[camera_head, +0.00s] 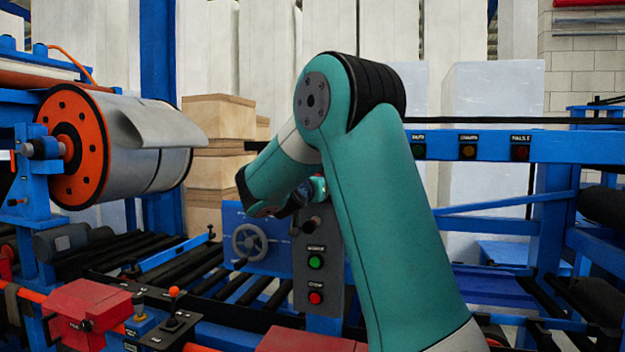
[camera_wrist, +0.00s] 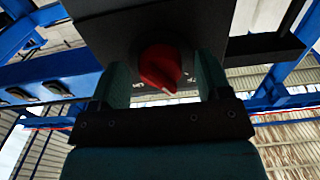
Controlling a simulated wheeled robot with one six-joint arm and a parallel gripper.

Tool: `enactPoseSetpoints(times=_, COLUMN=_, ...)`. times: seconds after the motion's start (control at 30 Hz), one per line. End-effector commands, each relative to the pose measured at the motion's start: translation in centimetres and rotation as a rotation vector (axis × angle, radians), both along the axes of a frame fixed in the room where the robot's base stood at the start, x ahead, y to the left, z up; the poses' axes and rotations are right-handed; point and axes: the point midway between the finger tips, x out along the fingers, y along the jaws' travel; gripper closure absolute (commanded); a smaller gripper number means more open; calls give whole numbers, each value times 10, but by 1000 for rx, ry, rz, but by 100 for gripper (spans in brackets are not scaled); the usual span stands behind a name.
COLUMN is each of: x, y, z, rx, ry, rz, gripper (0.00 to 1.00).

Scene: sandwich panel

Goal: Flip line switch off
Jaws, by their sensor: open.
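The line switch is a red rotary knob (camera_wrist: 160,68) on the underside-looking face of a dark box (camera_wrist: 200,18) in the wrist view. Its pointed end aims toward the bottom of that picture, slightly right, near small white markings. My gripper (camera_wrist: 163,82) is open, with one teal finger on each side of the knob. Whether either finger touches it I cannot tell. In the head view my gripper (camera_head: 304,194) is at the top of a grey control box (camera_head: 335,279). The knob is not clearly visible there, with my arm in front.
The control box carries a green button (camera_head: 316,262) and a red button (camera_head: 316,298) below my gripper. A handwheel (camera_head: 250,242) is to its left. A large roll (camera_head: 150,150) with an orange flange stands at left. A blue beam (camera_head: 470,146) with several small buttons crosses at right.

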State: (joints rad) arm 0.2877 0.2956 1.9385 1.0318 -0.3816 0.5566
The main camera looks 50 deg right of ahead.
Motion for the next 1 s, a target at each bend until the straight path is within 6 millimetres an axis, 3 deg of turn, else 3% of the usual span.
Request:
enactPoseSetpoints(times=0.27, x=1, y=-1, z=0, rx=0, ry=0, rz=0, gripper=30)
enactPoseSetpoints(times=0.4, x=0, y=-1, z=0, rx=0, ry=0, rz=0, gripper=62)
enactPoseSetpoints(times=0.5, x=0, y=-1, z=0, rx=0, ry=0, rz=0, gripper=79)
enactPoseSetpoints(times=0.67, x=0, y=-1, z=-2, rx=-11, ry=26, rz=0, gripper=78)
enactPoseSetpoints(times=1.0, x=0, y=-1, z=-1, rx=-99, ry=258, rz=1, gripper=78)
